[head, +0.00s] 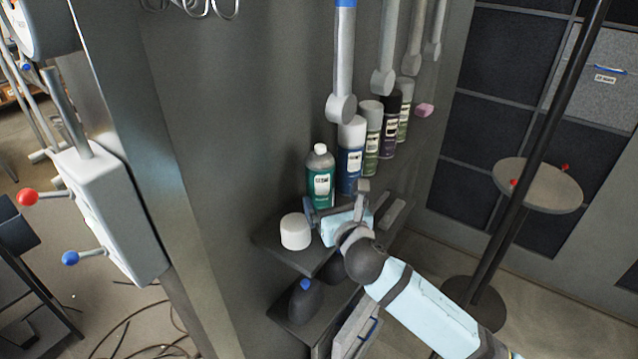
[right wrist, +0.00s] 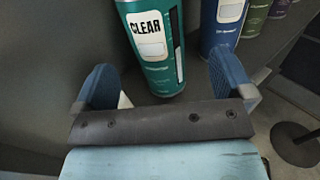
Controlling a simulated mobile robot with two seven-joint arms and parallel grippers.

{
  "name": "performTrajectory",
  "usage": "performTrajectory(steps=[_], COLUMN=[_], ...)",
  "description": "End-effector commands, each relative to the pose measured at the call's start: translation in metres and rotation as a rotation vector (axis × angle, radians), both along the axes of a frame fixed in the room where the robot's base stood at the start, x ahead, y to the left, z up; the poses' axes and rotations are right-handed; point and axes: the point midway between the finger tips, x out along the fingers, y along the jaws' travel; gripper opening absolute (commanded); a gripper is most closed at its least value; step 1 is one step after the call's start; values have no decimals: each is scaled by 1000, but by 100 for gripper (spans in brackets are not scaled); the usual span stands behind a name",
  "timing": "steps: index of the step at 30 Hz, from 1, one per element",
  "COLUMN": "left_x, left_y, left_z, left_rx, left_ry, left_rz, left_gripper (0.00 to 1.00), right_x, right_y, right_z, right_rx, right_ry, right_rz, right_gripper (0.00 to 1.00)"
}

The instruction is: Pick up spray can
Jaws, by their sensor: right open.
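Several spray cans stand in a row on the wall shelf (head: 275,240). My right gripper (head: 337,203) is open at the shelf, in front of the teal can. In the right wrist view the teal can stands between and beyond the blue fingers (right wrist: 165,80). My left gripper is out of view.
A white round tub (head: 295,232) sits on the shelf left of my right gripper. A dark bottle with a blue cap (head: 305,300) stands on the lower shelf. A black pole (head: 540,150) stands at right.

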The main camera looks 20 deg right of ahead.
Motion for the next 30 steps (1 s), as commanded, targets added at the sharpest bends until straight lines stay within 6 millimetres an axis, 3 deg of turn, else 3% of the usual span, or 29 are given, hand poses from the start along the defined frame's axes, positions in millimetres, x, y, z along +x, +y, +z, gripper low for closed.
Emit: performTrajectory(steps=[18, 26, 27, 30], left_x=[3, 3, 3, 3], left_y=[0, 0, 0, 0], left_z=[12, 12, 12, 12], left_rx=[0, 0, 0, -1], left_ry=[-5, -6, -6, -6], left_rz=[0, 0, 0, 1], left_gripper=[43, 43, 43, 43], right_x=[69, 73, 73, 73], right_y=[6, 6, 6, 6], right_z=[3, 2, 2, 2], right_rx=[2, 2, 2, 2], right_ry=[1, 2, 1, 1], right_rz=[0, 1, 1, 1], right_gripper=[99, 99, 97, 74])
